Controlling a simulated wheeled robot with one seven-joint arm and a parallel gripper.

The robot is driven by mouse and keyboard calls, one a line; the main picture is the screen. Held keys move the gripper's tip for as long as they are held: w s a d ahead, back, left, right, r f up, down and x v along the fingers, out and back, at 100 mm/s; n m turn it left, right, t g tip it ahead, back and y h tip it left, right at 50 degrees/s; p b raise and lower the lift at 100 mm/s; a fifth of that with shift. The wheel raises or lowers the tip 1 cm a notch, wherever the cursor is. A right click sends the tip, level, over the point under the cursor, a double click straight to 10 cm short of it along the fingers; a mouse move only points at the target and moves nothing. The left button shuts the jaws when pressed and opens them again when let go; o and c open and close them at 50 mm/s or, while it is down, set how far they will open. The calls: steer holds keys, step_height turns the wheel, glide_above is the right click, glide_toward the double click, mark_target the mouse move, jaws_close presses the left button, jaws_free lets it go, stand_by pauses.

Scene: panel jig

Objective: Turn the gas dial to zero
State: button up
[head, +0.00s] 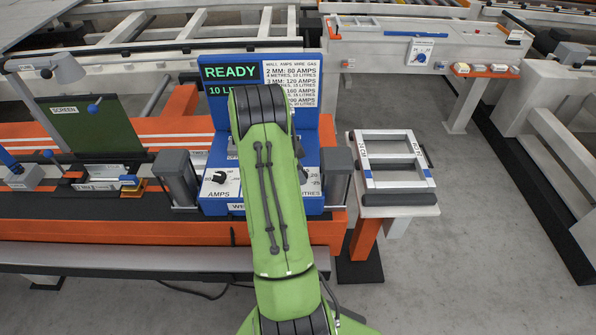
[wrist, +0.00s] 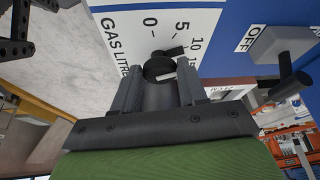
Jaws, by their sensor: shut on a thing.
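The gas dial (wrist: 160,68) is a black knob on a white plate marked "GAS LITRES", with 0, 5, 10 and 15 around it in the wrist view. A white line shows on the knob, towards the 15 side; its exact reading is hard to tell. My gripper (wrist: 158,88) is shut on the dial, one grey finger on each side of it. In the head view my green arm covers my gripper and most of the gas dial on the blue welding machine (head: 240,207).
A grey switch (wrist: 283,48) marked "OFF" is right of the dial in the wrist view. The amps dial (head: 219,177) is at the machine's left. Grey posts (head: 180,180) flank the machine. A framed panel (head: 392,163) lies on a stand to the right.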

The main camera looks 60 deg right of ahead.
steer(key=shift+n+b, duration=0.4)
steer(key=shift+b, duration=0.1)
steer(key=shift+s+f+n+t+h+b, duration=0.15)
steer(key=shift+n+t+h+b, duration=0.25)
steer(key=shift+n+b, duration=0.7)
steer(key=n+b, duration=0.2)
steer(key=n+t+b, duration=0.1)
steer(key=n, duration=0.1)
steer(key=shift+s+a+t+h+b, duration=0.15)
steer(key=shift+t+h+b, duration=0.15)
steer(key=shift+h+b, duration=0.1)
steer(key=n+b, duration=0.1)
steer(key=n, duration=0.1)
steer(key=n+t+b, duration=0.1)
steer(key=n, duration=0.1)
steer(key=shift+s+n+t, duration=0.2)
steer(key=shift+n+t, duration=0.1)
steer(key=shift+n, duration=0.1)
steer(key=shift+s+r+n+t+b, duration=0.1)
steer(key=shift+n+t+b, duration=0.3)
steer(key=shift+n, duration=0.6)
steer(key=shift+s+r+n+t+b, duration=0.1)
steer(key=shift+n+t+b, duration=0.25)
steer(key=shift+n, duration=0.65)
steer(key=o, duration=1)
steer(key=shift+y, duration=0.3)
steer(key=shift+o, duration=0.2)
